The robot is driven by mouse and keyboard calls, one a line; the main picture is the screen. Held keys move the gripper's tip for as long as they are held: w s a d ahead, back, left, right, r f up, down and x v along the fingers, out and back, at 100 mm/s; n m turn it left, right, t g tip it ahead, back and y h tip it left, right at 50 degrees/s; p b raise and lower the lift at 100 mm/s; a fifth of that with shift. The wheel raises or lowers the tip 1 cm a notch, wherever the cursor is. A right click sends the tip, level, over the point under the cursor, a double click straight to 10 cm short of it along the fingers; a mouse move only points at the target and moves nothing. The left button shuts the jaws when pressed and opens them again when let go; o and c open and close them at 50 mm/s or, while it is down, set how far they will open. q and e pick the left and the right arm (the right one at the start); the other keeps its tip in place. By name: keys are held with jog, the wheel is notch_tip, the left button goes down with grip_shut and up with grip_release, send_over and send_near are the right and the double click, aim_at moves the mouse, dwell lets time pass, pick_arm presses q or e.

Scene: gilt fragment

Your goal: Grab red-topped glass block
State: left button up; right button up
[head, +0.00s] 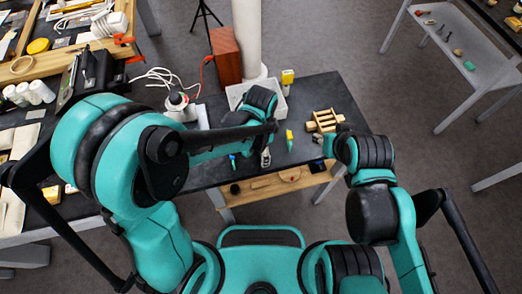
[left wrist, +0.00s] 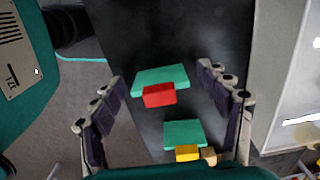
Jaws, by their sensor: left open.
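In the left wrist view a teal, glass-like block with a red piece on it (left wrist: 158,94) lies on the dark table top between the fingers of my left gripper (left wrist: 163,79). The fingers are spread on both sides with visible gaps to it. A second teal block (left wrist: 182,132) with a yellow piece (left wrist: 187,153) lies nearer the camera.
A wooden rack (head: 325,121) stands on the table's right side, with a small yellow-and-green item (head: 290,138) left of it. A white bin (head: 281,109) and a red-brown box (head: 225,55) are behind. A cluttered bench is at left, a white shelf (head: 455,48) at right.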

pick_arm(q)
jog(key=c, duration=1.2)
jog(key=shift+c, duration=0.2)
jog(key=shift+r, duration=0.1)
